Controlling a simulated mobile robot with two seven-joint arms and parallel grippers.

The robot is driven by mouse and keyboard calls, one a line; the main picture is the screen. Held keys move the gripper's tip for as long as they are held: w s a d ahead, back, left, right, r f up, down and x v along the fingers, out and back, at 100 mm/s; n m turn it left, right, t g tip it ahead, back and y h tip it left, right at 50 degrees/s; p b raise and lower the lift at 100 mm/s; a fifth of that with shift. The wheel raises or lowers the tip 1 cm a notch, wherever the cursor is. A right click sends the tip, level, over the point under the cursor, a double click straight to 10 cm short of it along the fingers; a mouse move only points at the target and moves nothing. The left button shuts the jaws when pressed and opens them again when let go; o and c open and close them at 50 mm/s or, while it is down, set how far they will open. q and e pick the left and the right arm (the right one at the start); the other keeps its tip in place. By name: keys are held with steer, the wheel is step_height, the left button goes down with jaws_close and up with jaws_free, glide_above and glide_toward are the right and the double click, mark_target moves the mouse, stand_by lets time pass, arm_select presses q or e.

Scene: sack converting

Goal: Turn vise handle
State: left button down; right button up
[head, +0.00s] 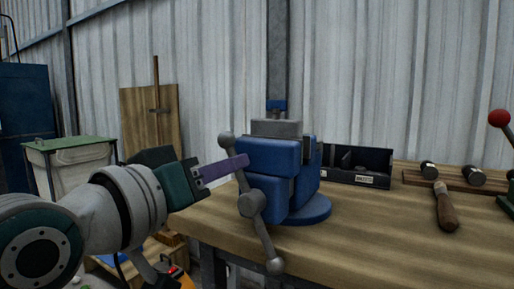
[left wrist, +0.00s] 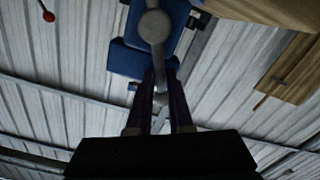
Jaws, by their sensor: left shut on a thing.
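The blue vise (head: 285,170) stands on the wooden workbench near its front left corner, on a round blue base. Its grey handle (head: 262,232) is a bar with ball ends, tilted from upper left to lower right across the vise front. My left gripper (head: 240,162) reaches in from the left, with its purple fingers at the upper part of the handle. In the left wrist view, the fingers (left wrist: 160,100) are shut on the handle (left wrist: 158,60) near one end, with the blue vise (left wrist: 125,60) beyond. My right gripper is in neither view.
The wooden workbench (head: 380,240) has free room to the right of the vise. A dark open box (head: 358,180) lies behind it. A wooden-handled tool (head: 446,208) and a rack of tools (head: 455,180) lie at right. A lidded bin (head: 75,155) stands at left.

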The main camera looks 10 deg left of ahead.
mark_target(276, 167)
arm_select(q)
steer(key=m+p, duration=0.1)
steer(key=d+r+m+p, duration=0.1)
steer(key=m, duration=0.1)
steer(key=shift+s+d+p, duration=0.15)
steer(key=shift+s+p, duration=0.05)
steer(key=shift+p, duration=0.1)
steer(key=m+p, duration=0.1)
steer(key=d+m+p, duration=0.1)
steer(key=shift+s+d+m, duration=0.15)
steer(key=shift+s+m, duration=0.1)
steer(key=shift+m, duration=0.05)
steer(key=m, duration=0.1)
steer(key=d+m+p, duration=0.1)
steer(key=shift+s+d+f+m, duration=0.1)
steer(key=shift+s+f+m, duration=0.1)
steer(key=shift+m, duration=0.1)
steer(key=shift+s+d+f+m+p, duration=0.15)
steer(key=shift+d+m+p, duration=0.15)
steer(key=shift+m, duration=0.35)
steer(key=shift+s+d+f+m+p, duration=0.15)
steer(key=shift+d+m, duration=0.15)
steer(key=shift+m, duration=0.35)
steer(key=shift+w, duration=0.1)
steer(key=c, duration=0.8)
jaws_free()
steer(key=shift+f, duration=0.1)
steer(key=p+v, duration=0.1)
steer(key=v, duration=0.9)
